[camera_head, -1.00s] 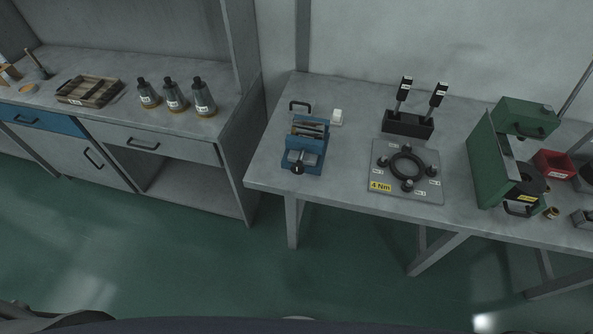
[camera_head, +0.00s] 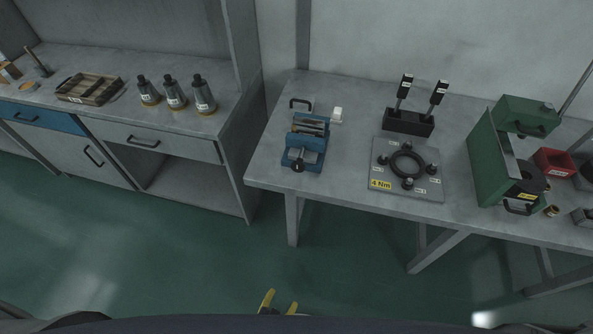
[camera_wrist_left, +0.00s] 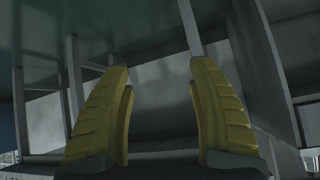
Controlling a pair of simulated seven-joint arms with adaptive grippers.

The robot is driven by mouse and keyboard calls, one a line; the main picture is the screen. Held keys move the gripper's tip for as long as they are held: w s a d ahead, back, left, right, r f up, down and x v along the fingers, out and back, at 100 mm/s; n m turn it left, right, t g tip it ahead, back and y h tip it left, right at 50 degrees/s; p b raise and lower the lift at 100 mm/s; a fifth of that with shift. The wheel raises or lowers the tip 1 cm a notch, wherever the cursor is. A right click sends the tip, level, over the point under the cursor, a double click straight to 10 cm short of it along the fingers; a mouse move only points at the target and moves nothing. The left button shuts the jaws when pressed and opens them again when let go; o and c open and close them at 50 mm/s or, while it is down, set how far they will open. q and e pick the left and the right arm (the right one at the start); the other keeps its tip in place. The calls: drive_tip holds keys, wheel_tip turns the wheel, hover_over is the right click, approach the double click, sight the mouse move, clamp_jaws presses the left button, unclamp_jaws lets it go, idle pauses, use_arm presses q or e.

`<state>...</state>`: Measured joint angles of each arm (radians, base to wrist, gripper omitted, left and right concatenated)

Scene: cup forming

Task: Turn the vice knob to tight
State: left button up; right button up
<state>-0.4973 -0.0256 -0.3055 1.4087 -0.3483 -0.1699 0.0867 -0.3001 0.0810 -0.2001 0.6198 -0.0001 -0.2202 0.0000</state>
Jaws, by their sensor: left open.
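The blue vice (camera_head: 304,144) stands near the left end of the right-hand workbench. Its dark round knob (camera_head: 297,167) is on the side facing me, close to the bench's front edge. The vice cannot be made out in the wrist view. My right gripper is not in view.
Right of the vice, a plate (camera_head: 405,188) with a black ring lies on the workbench (camera_head: 345,185). A black stand with two tools (camera_head: 409,122), a green press (camera_head: 492,165) and a red bin (camera_head: 553,162) are farther right. Open floor lies in front.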

use_arm(q)
drive_tip(key=w+d+r+t, duration=0.15)
drive_tip(key=w+r, duration=0.25)
drive_tip(key=r, duration=0.5)
drive_tip(key=w+d+r+t, duration=0.1)
drive_tip(key=w+r+t, duration=0.3)
drive_tip(key=r, duration=0.5)
drive_tip(key=t, duration=0.4)
approach(297, 168)
drive_tip(key=shift+g+h, duration=0.25)
drive_tip(key=shift+h, duration=0.05)
drive_tip(key=x, duration=1.1)
drive_tip(key=shift+a+r, duration=0.1)
drive_tip(key=shift+a, duration=0.05)
drive_tip(key=shift+w, duration=0.1)
clamp_jaws()
